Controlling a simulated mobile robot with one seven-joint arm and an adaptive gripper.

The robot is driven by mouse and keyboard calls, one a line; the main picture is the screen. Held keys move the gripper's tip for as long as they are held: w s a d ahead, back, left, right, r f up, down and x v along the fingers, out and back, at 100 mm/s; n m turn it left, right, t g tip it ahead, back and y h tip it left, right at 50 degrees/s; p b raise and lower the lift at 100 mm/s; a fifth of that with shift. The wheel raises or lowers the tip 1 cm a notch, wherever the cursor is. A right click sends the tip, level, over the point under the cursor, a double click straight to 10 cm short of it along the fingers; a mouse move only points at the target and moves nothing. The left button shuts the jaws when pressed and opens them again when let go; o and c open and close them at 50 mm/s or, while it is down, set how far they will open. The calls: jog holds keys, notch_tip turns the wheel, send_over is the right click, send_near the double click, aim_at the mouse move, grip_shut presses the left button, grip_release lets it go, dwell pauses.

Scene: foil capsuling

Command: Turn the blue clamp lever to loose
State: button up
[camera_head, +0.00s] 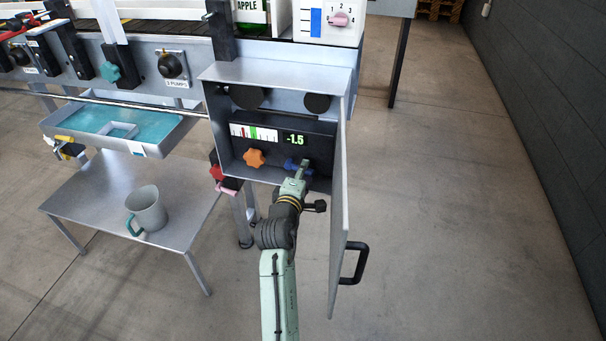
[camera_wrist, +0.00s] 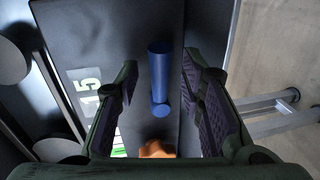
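The blue clamp lever (camera_head: 291,163) is inside the open metal cabinet, below the green "-1.5" display and partly hidden by my gripper. In the wrist view the blue lever (camera_wrist: 159,75) is a short rounded bar, with a small round blue part at its lower end. My gripper (camera_head: 303,172) reaches into the cabinet at the lever. In the wrist view my gripper (camera_wrist: 159,68) is open, with one dark padded finger on each side of the lever. Gaps show between lever and fingers. How deep the fingertips reach along the lever is unclear.
An orange star knob (camera_head: 254,158) sits left of the lever, near the fingers. The open cabinet door (camera_head: 340,210) with a black handle (camera_head: 355,263) stands close to the right of my arm. A low metal table (camera_head: 100,195) with a grey mug (camera_head: 148,209) is to the left.

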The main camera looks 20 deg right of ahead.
grip_shut()
dwell(0.4)
dwell(0.4)
